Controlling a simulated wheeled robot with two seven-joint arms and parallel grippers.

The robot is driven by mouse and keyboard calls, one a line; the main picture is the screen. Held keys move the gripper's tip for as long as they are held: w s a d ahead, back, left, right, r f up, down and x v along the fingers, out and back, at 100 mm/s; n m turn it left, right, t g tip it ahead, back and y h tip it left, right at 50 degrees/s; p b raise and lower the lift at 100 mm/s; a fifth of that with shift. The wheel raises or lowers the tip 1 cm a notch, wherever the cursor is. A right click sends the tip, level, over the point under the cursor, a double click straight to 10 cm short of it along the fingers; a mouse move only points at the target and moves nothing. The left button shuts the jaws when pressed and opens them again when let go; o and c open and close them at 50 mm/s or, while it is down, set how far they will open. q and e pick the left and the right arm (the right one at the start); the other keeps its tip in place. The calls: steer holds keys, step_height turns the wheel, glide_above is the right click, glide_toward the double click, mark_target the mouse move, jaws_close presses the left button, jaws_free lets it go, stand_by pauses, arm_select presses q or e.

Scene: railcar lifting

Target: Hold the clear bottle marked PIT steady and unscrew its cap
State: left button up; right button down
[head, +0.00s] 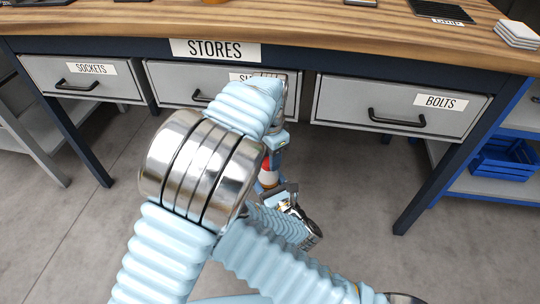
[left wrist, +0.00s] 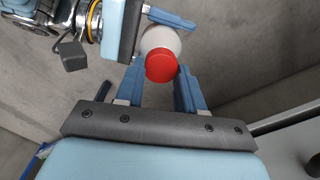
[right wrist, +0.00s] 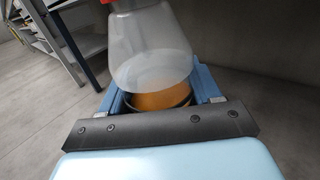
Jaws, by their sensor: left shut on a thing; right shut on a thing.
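The clear bottle (right wrist: 150,45) stands between my two grippers, with an orange lower part in the right wrist view. Its red cap (left wrist: 160,68) faces the camera in the left wrist view. In the head view only a small part of the bottle (head: 268,173) shows, partly covered by my arms. My left gripper (left wrist: 159,72) is shut on the red cap, with one finger on each side. My right gripper (right wrist: 157,88) is shut on the lower part of the bottle, below the left gripper. The PIT marking cannot be read in any view.
A wooden-topped workbench (head: 330,44) stands beyond my arms, with grey drawers, one marked BOLTS (head: 400,107) and one marked SOCKETS (head: 75,77). A blue crate (head: 503,157) sits on a shelf at the right. The floor around the bottle looks clear.

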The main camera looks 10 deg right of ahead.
arm_select(q)
steer(key=n, duration=0.6)
steer(key=shift+d, duration=0.1)
steer(key=n, duration=0.6)
steer(key=shift+n, duration=0.3)
steer(key=shift+r, duration=0.2)
steer(key=shift+r, duration=0.9)
steer(key=shift+a+r, duration=0.15)
steer(key=shift+a, duration=0.05)
